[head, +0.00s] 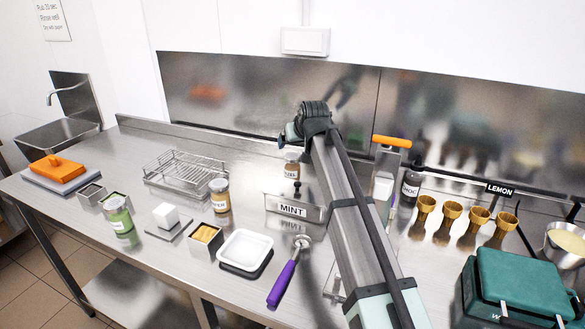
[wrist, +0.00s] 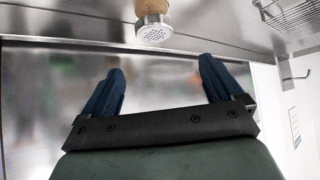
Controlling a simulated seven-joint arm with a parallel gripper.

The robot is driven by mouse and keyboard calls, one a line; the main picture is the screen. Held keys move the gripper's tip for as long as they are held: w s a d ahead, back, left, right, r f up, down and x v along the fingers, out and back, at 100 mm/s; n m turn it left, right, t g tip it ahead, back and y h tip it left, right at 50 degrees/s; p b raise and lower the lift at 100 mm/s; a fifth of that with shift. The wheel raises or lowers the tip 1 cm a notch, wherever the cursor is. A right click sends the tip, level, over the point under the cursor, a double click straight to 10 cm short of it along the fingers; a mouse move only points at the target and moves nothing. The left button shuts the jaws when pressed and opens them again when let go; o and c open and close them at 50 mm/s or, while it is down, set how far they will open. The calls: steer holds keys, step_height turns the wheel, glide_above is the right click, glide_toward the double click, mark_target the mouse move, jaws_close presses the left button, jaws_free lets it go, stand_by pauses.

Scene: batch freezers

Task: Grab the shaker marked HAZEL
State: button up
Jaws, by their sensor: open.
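A small shaker (head: 291,168) with a pale label and a light cap stands behind the MINT sign, just below my gripper in the head view. A second shaker (head: 219,195) with amber-brown contents stands further left, and a green-filled one (head: 118,214) further left still. Their labels are too small to read surely, so I cannot tell which is HAZEL. In the wrist view a shaker's perforated silver cap (wrist: 153,30) shows at the top, beyond the fingers. My gripper (wrist: 160,76) is open with nothing between its two blue fingers. In the head view its fingertips are mostly hidden.
The MINT sign (head: 294,209) stands in front of the nearest shaker. A wire rack (head: 185,172) is to its left, a white tray (head: 245,250) and purple-handled scoop (head: 283,283) in front. A dark bottle (head: 412,182) stands right of my arm. The steel back panel (head: 250,95) is close behind.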

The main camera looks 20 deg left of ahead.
step_height(320, 180, up, 2)
steer(key=g, duration=0.1)
glide_above(291, 155)
steer(key=f+g+h, duration=0.1)
steer(key=f, duration=0.2)
steer(key=f+g+h, duration=0.1)
steer(key=f, duration=0.5)
steer(key=shift+s+d+f+g+h, duration=0.15)
steer(key=shift+d+f+g+h, duration=0.05)
steer(key=shift+f+g+h, duration=0.2)
steer(key=shift+s+d+x, duration=0.1)
steer(key=shift+d+x, duration=0.05)
steer(key=shift+x, duration=0.7)
steer(key=shift+s+d+x, duration=0.1)
steer(key=shift+d+x, duration=0.05)
steer(key=shift+x, duration=0.75)
steer(key=shift+s+d+x, duration=0.1)
steer(key=shift+d+x, duration=0.05)
steer(key=shift+x, duration=0.7)
steer(key=shift+f, duration=0.15)
steer(key=c, duration=1.2)
